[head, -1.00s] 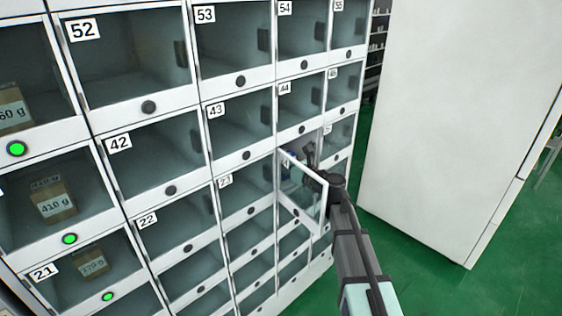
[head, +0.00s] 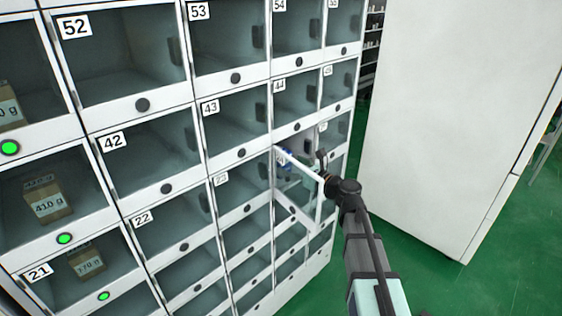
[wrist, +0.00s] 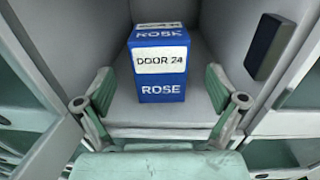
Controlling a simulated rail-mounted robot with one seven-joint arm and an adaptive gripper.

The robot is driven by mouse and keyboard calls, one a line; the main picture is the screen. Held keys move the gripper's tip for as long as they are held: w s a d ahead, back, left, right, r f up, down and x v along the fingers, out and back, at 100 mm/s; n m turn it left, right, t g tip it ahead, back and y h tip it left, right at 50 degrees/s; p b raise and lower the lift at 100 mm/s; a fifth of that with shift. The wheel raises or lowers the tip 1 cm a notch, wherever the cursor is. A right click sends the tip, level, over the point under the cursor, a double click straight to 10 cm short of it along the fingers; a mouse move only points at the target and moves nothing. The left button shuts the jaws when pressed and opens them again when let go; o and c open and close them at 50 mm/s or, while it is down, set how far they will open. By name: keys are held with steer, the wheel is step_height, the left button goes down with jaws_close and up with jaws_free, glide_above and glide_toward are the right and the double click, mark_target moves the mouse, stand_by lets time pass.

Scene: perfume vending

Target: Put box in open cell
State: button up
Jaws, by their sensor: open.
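A blue box (wrist: 161,65) with a white band reading "DOOR 24" and the word ROSE stands upright on the floor of an open cell (wrist: 120,118), between its grey walls. A blue and white bit of the box (head: 286,158) also shows in the head view. My gripper (wrist: 162,104) is open, with one finger on either side in front of the box and apart from it. In the head view my gripper (head: 323,160) is at the cell's mouth, partly hidden by my wrist. The cell's glass door (head: 300,205) stands swung outward beside my arm.
Closed glass-fronted cells surround the open one, such as cell 43 (head: 222,128). Cells at the left hold cardboard boxes (head: 48,202) behind green lights. A tall white cabinet (head: 450,110) stands to the right, with green floor (head: 420,250) between.

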steer(key=v, duration=0.5)
steer(key=s+f+n+g+h, duration=0.2)
steer(key=s+f+n+g, duration=0.3)
steer(key=f, duration=0.7)
steer(key=s+d+f+n+g+h, duration=0.1)
steer(key=s+f+n+h, duration=0.1)
steer(key=s+f, duration=0.8)
steer(key=s+f+n+g+h, duration=0.1)
steer(key=s+f+n+g, duration=0.25)
steer(key=f, duration=1.15)
steer(key=s+d+f+n+g+h, duration=0.2)
steer(key=s+d+f+n, duration=0.15)
steer(key=s+f, duration=0.5)
steer(key=s+d+f+n+g+h, duration=0.25)
steer(key=s+f+n, duration=0.3)
steer(key=s, duration=0.55)
steer(key=s+d+f+n+g+h, duration=0.2)
steer(key=s+d+n, duration=0.1)
steer(key=s, duration=0.5)
steer(key=s+d+f+n+g+h, duration=0.2)
steer(key=s+d+n, duration=0.1)
steer(key=s, duration=0.5)
steer(key=shift+s+d, duration=0.25)
steer(key=shift+d, duration=0.45)
steer(key=shift+f+n, duration=0.15)
steer(key=shift+n, duration=0.1)
